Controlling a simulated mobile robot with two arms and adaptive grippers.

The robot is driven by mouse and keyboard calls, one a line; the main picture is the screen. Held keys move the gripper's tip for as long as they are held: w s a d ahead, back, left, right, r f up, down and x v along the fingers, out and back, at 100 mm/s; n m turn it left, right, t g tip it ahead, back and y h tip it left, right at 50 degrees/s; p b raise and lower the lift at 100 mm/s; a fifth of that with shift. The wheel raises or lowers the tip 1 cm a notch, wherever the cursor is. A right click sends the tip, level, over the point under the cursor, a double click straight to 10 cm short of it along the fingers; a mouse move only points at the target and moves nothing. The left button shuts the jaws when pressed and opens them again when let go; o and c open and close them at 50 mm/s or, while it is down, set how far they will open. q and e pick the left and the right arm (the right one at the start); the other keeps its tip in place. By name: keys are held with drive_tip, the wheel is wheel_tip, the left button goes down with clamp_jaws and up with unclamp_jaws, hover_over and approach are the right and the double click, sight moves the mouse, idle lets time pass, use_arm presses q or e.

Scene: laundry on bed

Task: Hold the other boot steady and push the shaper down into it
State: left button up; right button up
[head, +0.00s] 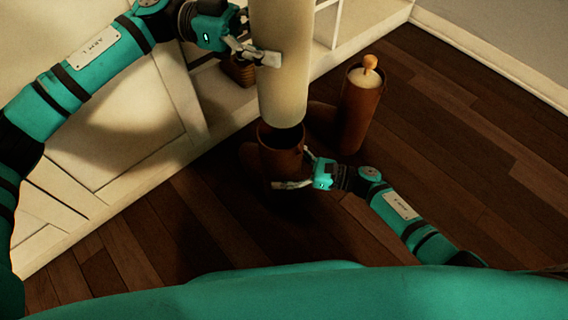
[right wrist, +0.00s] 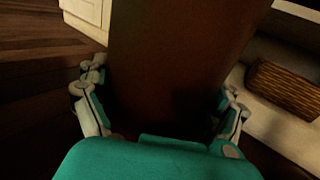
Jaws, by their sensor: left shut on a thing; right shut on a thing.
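A brown boot (head: 281,153) stands upright on the floor with its open top facing up. My right gripper (head: 292,184) is shut on this boot's shaft; the boot also fills the middle of the right wrist view (right wrist: 175,60) between the fingers. A long cream shaper (head: 280,65) stands almost vertical right over the boot's opening. Its lower end is at the rim; I cannot tell whether it is inside. My left gripper (head: 262,55) is shut on the shaper's shaft. The other brown boot (head: 360,115) stands behind to the right, with a cream shaper and wooden knob (head: 370,63) in its top.
A cream cabinet (head: 110,140) runs along the left and back. A wicker basket (right wrist: 285,88) sits on its low shelf, right in the right wrist view. The dark wood floor (head: 470,150) is clear to the right.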

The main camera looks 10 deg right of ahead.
use_arm(q)
drive_tip(key=shift+f, duration=3.25)
drive_tip(key=o, duration=1.1)
approach(313, 21)
drive_tip(key=x, duration=0.5)
drive_tip(key=shift+d+f, duration=0.1)
use_arm(e)
drive_tip(key=o, duration=1.3)
drive_tip(key=shift+c, duration=0.2)
